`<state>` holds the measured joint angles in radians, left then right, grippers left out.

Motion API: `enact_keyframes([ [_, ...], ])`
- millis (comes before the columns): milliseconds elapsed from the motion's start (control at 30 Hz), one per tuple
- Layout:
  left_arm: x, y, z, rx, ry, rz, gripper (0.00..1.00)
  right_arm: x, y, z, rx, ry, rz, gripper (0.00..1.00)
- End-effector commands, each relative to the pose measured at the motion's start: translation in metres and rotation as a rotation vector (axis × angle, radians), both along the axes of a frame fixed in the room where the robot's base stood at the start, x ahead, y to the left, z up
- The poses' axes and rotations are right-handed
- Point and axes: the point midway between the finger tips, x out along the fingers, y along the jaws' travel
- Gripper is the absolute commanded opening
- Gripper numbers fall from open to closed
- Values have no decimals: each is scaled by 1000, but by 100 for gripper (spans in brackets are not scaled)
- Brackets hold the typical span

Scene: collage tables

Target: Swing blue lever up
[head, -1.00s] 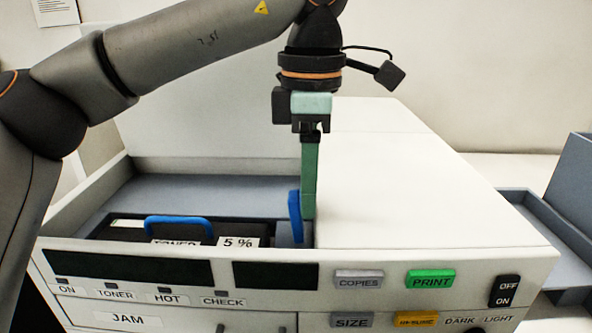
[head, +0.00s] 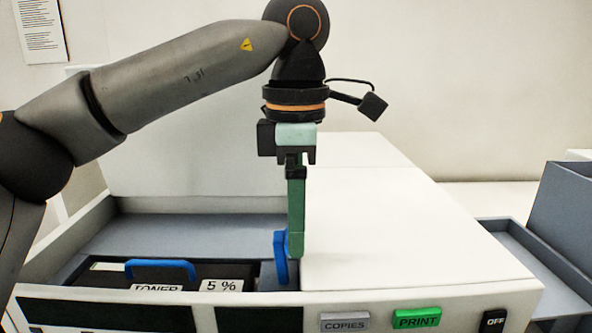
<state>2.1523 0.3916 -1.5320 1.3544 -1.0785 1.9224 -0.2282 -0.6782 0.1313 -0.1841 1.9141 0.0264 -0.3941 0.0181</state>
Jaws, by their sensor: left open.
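The blue lever (head: 280,257) stands nearly upright at the right end of the copier's open toner bay. My left gripper (head: 296,248) points straight down with its green fingers right beside the lever's right side. The fingers overlap the lever's edge in the head view, and I cannot tell whether they touch it. The fingers line up one behind the other, so the gap between them is hidden. My right gripper is not in view.
A black toner cartridge (head: 180,276) with a blue handle (head: 160,268) lies in the bay left of the lever. The white copier top (head: 400,230) is just right of the gripper. The front panel carries a green PRINT button (head: 416,318). A grey tray (head: 530,255) is at the right.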

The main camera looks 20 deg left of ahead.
Motion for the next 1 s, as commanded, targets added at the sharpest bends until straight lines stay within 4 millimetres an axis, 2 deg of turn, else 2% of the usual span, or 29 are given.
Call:
enact_keyframes([
  [167,0,-1,39,-2,-3,1,82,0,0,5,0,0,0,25],
  [233,0,0,64,1,-6,3,82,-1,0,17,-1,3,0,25],
  [400,0,0,96,1,-6,4,82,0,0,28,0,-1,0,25],
  [700,-1,0,110,-1,0,-1,82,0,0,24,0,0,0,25],
  [1000,0,0,113,-2,-1,0,82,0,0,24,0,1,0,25],
])
